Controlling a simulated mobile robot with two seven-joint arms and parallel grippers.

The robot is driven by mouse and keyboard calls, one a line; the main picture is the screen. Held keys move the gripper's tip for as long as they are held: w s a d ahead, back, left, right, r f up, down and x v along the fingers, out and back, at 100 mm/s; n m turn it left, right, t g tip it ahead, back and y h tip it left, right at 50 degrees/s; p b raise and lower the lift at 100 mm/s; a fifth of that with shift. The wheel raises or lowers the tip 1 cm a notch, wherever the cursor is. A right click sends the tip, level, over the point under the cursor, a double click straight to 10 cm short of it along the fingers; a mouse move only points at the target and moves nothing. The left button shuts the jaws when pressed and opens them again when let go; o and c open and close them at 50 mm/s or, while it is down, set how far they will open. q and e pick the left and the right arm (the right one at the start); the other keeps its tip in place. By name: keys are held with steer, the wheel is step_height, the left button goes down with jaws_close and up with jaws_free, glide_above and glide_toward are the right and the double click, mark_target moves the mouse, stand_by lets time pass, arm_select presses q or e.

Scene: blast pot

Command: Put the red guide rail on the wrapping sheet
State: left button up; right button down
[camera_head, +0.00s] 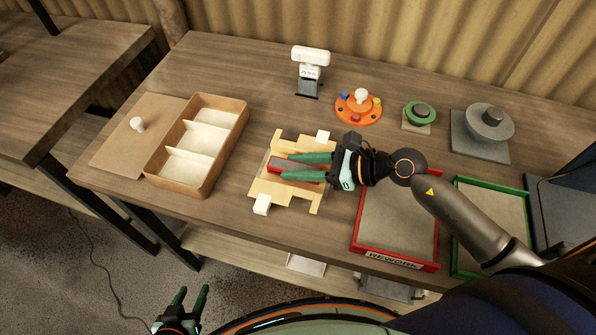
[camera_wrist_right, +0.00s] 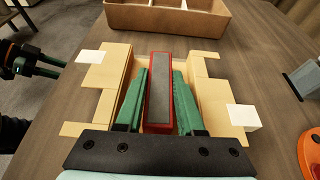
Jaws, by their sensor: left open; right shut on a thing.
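The red guide rail (camera_head: 290,169) is a red bar with a grey top strip. My right gripper (camera_head: 304,167) is shut on it, and the rail (camera_wrist_right: 159,90) lies lengthwise between the green fingers in the right wrist view. Rail and fingers are over the middle of a pale yellow, flapped piece (camera_head: 300,193) with two white blocks on it. This piece (camera_wrist_right: 213,100) may be the wrapping sheet; I cannot tell for sure. Whether the rail touches it is hidden. My left gripper (camera_head: 188,299) is open and empty, off the table's front edge.
A compartment box (camera_head: 208,104) and brown board with a white knob (camera_head: 137,124) are to the left. A red-rimmed REWORK tray (camera_head: 435,236) and green-rimmed tray (camera_head: 463,207) are to the right. A white device (camera_head: 310,70) and orange disc (camera_head: 358,111) stand behind.

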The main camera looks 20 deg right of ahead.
mark_target(303, 169)
steer(key=shift+f, duration=0.1)
steer(key=shift+f, duration=0.15)
steer(key=c, duration=0.5)
jaws_free()
steer(key=shift+r, duration=0.3)
steer(key=v, duration=0.6)
steer(key=shift+s+d+f+b, duration=0.1)
steer(key=shift+d+f+b, duration=0.1)
steer(key=shift+b, duration=0.2)
steer(key=shift+s+d+r, duration=0.3)
steer(key=shift+d+r, duration=0.1)
